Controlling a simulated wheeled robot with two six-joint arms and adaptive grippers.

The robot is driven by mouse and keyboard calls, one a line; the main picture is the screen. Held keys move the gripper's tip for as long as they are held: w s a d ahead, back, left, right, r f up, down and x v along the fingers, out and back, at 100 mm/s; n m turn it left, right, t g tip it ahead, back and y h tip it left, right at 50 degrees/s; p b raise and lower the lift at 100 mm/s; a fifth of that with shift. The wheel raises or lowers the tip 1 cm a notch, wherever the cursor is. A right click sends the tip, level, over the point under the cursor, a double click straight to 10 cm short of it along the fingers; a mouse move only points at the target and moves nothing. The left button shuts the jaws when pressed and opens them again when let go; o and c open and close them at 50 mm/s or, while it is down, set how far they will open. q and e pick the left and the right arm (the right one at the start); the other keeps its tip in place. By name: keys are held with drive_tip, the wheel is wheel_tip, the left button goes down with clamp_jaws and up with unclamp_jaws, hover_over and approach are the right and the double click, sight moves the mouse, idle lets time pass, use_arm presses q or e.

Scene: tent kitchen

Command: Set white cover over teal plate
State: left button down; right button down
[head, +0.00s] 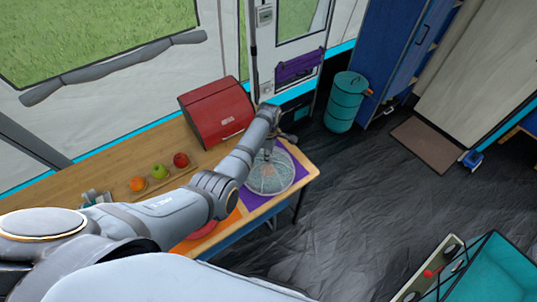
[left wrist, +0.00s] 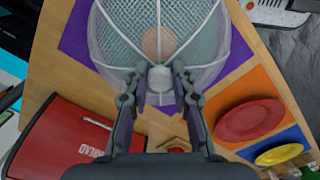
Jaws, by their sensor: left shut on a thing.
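The white cover (left wrist: 198,52) is a mesh dome with white ribs. In the head view the cover (head: 268,178) is over the purple mat (head: 297,160) at the table's right end. My left gripper (left wrist: 158,82) is shut on the cover's white knob; in the head view the left gripper (head: 268,150) is partly hidden by its arm. A brownish round thing shows faintly through the mesh. The teal plate is not clearly visible; a teal tint shows through the mesh. I cannot tell whether the cover rests or hangs just above the mat. My right gripper is out of view.
A red bread box (head: 217,112) stands behind the arm. An apple (head: 181,160) and other fruit sit left of it. A red plate (left wrist: 248,120) and yellow plate (left wrist: 280,154) lie on coloured mats beside the cover. Open floor (head: 350,190) lies right of the table.

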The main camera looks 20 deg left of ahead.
use_arm(q)
drive_tip(key=shift+f, duration=0.1)
drive_tip(key=shift+f+b, duration=0.3)
drive_tip(key=shift+f, duration=0.1)
idle(0.3)
drive_tip(key=c, duration=1)
unclamp_jaws()
drive_tip(key=shift+c, duration=0.2)
drive_tip(key=shift+r, duration=0.15)
wheel_tip(320, 180, up, 12)
drive_tip(key=shift+f, duration=0.2)
